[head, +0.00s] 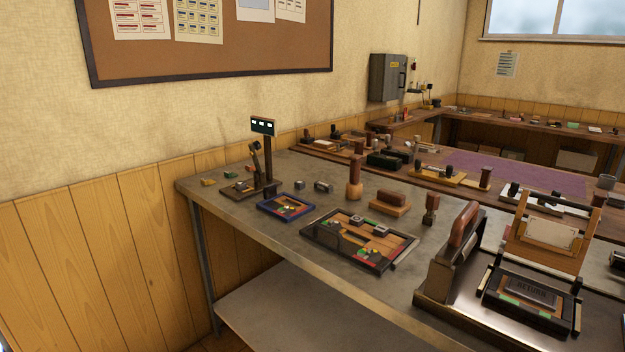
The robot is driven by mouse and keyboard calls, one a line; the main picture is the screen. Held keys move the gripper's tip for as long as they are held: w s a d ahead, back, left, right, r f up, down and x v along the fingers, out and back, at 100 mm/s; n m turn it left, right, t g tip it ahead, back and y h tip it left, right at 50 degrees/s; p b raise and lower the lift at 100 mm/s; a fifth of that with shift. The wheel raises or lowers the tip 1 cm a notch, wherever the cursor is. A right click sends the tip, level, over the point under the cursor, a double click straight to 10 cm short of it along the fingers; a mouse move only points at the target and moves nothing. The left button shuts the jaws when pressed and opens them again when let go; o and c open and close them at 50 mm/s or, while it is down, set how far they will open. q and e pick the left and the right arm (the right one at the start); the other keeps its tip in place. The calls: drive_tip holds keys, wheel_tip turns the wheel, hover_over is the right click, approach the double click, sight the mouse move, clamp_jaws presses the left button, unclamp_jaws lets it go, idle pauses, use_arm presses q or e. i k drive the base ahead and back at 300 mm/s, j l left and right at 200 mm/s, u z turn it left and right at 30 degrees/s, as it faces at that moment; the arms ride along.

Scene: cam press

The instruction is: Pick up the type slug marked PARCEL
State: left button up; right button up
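No marking PARCEL can be read from here, so I cannot tell which piece is that slug. Two small grey metal blocks, one left (299,184) and one right (323,186), lie on the grey bench (280,225) behind the blue-edged tray. More small grey blocks (355,219) sit on a dark-framed wooden tray (320,232) at the bench's middle. A dark plate (531,290) with lettering that seems to read RETURN lies in the press (445,270) at the right. Neither of my grippers shows in the head view.
A blue-edged tray (270,213) and a small post with a display (263,127) stand at the bench's left end. Wooden-handled stamps (355,180) stand behind the dark-framed tray. A second bench with a purple mat (505,172) lies beyond. The bench's front left is bare.

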sight(324, 186)
drive_tip(key=i+j, duration=0.55)
drive_tip(key=i+j+z, duration=0.1)
drive_tip(key=i+j, duration=0.45)
drive_tip(key=i, duration=0.2)
